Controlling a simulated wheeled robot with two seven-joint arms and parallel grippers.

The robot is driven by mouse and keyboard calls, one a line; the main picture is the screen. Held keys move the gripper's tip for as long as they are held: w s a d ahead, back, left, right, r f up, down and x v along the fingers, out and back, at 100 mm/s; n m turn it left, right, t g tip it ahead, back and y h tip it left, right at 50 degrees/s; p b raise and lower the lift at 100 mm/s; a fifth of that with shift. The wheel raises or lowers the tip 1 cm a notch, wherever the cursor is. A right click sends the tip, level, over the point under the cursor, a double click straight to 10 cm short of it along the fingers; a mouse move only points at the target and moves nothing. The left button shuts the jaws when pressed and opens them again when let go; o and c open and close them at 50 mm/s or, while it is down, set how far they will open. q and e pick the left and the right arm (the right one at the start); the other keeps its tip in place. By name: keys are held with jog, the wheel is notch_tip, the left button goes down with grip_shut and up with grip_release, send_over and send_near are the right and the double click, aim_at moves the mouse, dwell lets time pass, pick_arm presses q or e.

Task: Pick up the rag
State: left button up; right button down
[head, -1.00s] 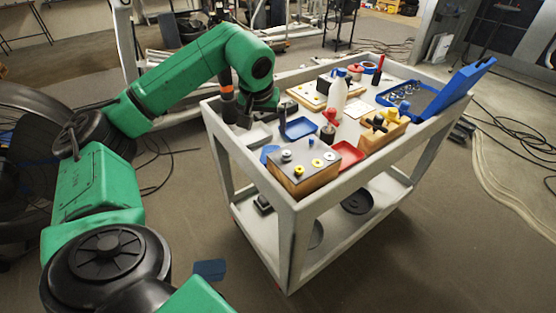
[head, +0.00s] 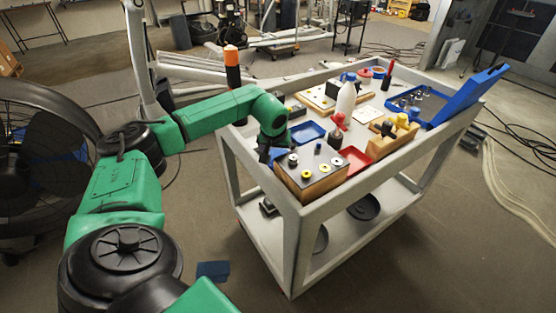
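A small blue cloth-like piece, probably the rag (head: 278,154), lies at the left edge of the cart top, beside the grey-topped wooden block. My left gripper (head: 266,153) points down over the cart's left edge right at this blue piece and covers part of it. Its dark fingers are small and partly hidden, so I cannot tell whether they are open or shut, or whether they touch the cloth. My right gripper is not in view.
The grey-topped block (head: 312,178) with knobs stands close to the gripper. Blue tray (head: 306,132), red tray (head: 354,160), white bottle (head: 345,101) and open blue case (head: 462,95) crowd the cart (head: 296,215). A dark blue flat piece (head: 212,270) lies on the floor.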

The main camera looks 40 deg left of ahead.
pick_arm(q)
jog(key=shift+f, duration=0.25)
dwell(0.4)
jog(key=c, duration=1.3)
notch_tip(320, 180, up, 21)
jog(key=shift+f+p, duration=0.15)
jog(key=shift+p, duration=0.3)
